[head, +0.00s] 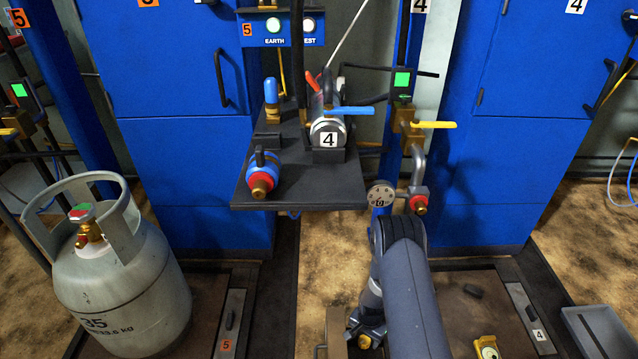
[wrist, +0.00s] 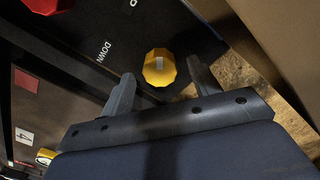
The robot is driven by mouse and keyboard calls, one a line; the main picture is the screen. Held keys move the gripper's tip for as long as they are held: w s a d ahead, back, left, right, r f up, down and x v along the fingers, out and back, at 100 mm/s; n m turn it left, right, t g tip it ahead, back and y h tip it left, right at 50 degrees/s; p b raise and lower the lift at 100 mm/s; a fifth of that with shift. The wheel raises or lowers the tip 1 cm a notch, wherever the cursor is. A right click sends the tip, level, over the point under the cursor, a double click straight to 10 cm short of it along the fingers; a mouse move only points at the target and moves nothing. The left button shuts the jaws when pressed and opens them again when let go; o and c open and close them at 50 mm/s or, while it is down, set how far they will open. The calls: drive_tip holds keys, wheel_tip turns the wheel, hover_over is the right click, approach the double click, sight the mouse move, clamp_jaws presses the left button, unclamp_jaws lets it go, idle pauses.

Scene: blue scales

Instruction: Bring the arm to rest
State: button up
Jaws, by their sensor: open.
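My arm (head: 408,285) reaches in from the bottom of the head view, bent at a joint in front of the scale platform on the right. My gripper's fingers are not clearly visible there. In the wrist view my gripper (wrist: 160,70) is open, its two fingers apart. A yellow faceted knob (wrist: 158,75) shows between and beyond the fingertips, on a dark panel marked DOWN. I see no finger closed on it; whether either finger touches it I cannot tell.
A grey gas cylinder (head: 120,275) stands at left. A dark shelf (head: 310,185) carries valves and a 4 label. Blue cabinets (head: 190,175) stand behind. A grey tray (head: 600,330) lies at lower right. In the wrist view a red part (wrist: 47,5) is at upper left.

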drive_tip(key=shift+f, duration=0.95)
